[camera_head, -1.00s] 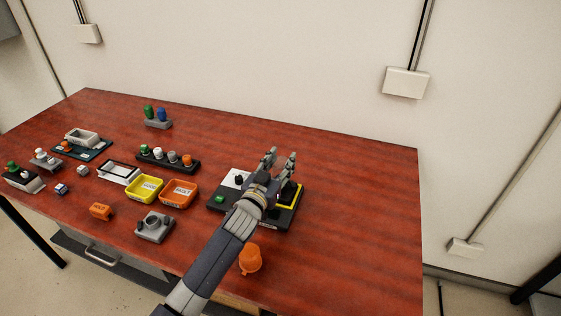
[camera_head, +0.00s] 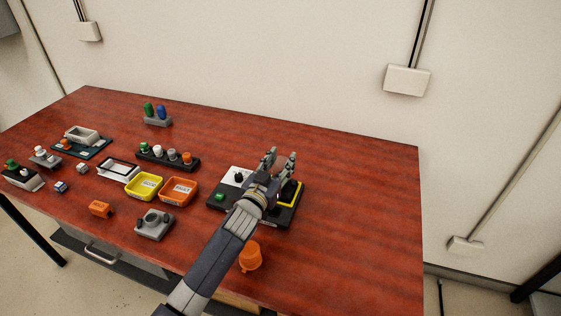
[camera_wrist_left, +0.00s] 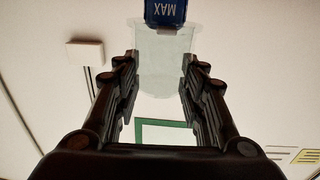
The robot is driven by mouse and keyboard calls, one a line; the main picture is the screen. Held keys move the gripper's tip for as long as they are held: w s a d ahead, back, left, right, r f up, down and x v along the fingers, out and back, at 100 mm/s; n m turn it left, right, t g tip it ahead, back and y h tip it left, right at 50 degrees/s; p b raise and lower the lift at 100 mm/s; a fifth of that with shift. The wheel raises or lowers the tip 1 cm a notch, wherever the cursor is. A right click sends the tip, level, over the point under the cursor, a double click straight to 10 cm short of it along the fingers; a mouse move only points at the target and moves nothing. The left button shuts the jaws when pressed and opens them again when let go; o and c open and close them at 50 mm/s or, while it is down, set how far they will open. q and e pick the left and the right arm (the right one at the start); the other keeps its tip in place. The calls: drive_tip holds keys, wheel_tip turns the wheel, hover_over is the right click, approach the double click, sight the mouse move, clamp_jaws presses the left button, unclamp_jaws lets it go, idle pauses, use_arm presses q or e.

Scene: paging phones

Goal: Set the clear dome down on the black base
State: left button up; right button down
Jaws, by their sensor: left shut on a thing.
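The clear dome (camera_wrist_left: 162,65) shows in the left wrist view as a pale, see-through shape between the fingers. A blue block marked MAX (camera_wrist_left: 165,12) is at its top end; I cannot tell whether they are joined. My left gripper (camera_head: 280,157) is shut on the dome, above the black base (camera_head: 286,214); its fingers also show in the left wrist view (camera_wrist_left: 160,80). The base has a white panel, a green button and a yellow-edged part, and my arm hides some of it. The dome cannot be made out in the head view. My right gripper is not in view.
An orange cup-like piece (camera_head: 250,257) stands in front of the base, close to my arm. Orange (camera_head: 178,191) and yellow (camera_head: 144,187) bins stand to the left, with a grey fixture (camera_head: 154,226) before them. The red table (camera_head: 365,210) is clear to the right.

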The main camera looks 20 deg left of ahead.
sight(277, 177)
use_arm(q)
drive_tip(key=shift+f, duration=0.2)
drive_tip(key=shift+f+b, duration=0.35)
idle(0.6)
drive_tip(key=shift+f, duration=0.3)
drive_tip(key=shift+f+b, duration=0.2)
drive_tip(key=shift+b, duration=0.1)
drive_tip(key=shift+f, duration=0.35)
drive_tip(key=shift+f+b, duration=0.2)
drive_tip(key=shift+b, duration=0.15)
idle(0.5)
drive_tip(key=shift+f, duration=0.25)
drive_tip(key=shift+f, duration=0.2)
idle(0.4)
